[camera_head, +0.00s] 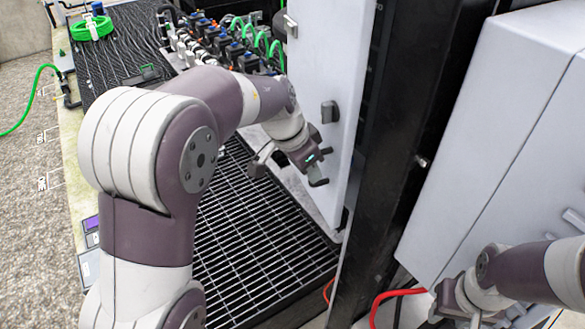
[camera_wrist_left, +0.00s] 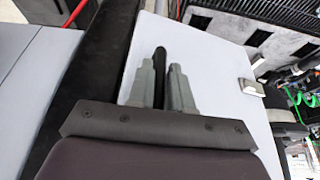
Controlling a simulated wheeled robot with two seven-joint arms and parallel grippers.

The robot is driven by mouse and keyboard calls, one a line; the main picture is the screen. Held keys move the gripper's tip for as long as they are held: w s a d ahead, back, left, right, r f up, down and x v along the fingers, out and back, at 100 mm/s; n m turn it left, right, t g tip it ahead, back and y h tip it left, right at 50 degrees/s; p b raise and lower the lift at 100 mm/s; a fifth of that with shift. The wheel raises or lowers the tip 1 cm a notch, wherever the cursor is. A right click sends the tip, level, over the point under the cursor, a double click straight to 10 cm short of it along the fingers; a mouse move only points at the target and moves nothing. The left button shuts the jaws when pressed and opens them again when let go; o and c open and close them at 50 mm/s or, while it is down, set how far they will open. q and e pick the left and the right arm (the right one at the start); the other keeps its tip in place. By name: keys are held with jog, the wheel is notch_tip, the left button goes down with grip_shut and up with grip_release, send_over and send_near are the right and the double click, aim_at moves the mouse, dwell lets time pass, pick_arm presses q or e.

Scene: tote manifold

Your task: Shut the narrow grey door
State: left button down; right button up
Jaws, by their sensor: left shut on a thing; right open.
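The narrow grey door (camera_head: 325,60) is a tall pale panel right of centre in the head view, beside a black frame. It appears to stand out from that frame at an angle. It fills the middle of the left wrist view (camera_wrist_left: 215,70). My left gripper (camera_head: 316,172) is at the door's lower face. In the left wrist view its grey fingers (camera_wrist_left: 164,85) sit either side of a black handle (camera_wrist_left: 160,62) and are shut on it. The fingertips are hard to make out in the head view. My right gripper (camera_head: 465,315) is open at the bottom right, partly cut off.
A black post (camera_head: 390,150) stands right of the door, with a large grey cabinet (camera_head: 500,130) beyond it. A black grating (camera_head: 250,240) lies below the left arm. Valves and green hoses (camera_head: 245,40) are behind. A red cable (camera_head: 395,295) runs near my right gripper.

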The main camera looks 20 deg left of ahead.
pick_arm(q)
jog(key=shift+w+d+f+n, duration=0.1)
jog(key=shift+w+d+n, duration=0.15)
jog(key=shift+d, duration=0.25)
jog(key=shift+w+d+n, duration=0.15)
jog(key=shift+w+d, duration=0.1)
jog(key=shift+d, duration=0.25)
jog(key=shift+a, duration=0.15)
jog(key=c, duration=1.1)
grip_release()
jog(key=shift+c, duration=0.2)
jog(key=shift+s, duration=0.1)
jog(key=v, duration=0.7)
jog(key=shift+s+r, duration=0.15)
jog(key=shift+r, duration=0.2)
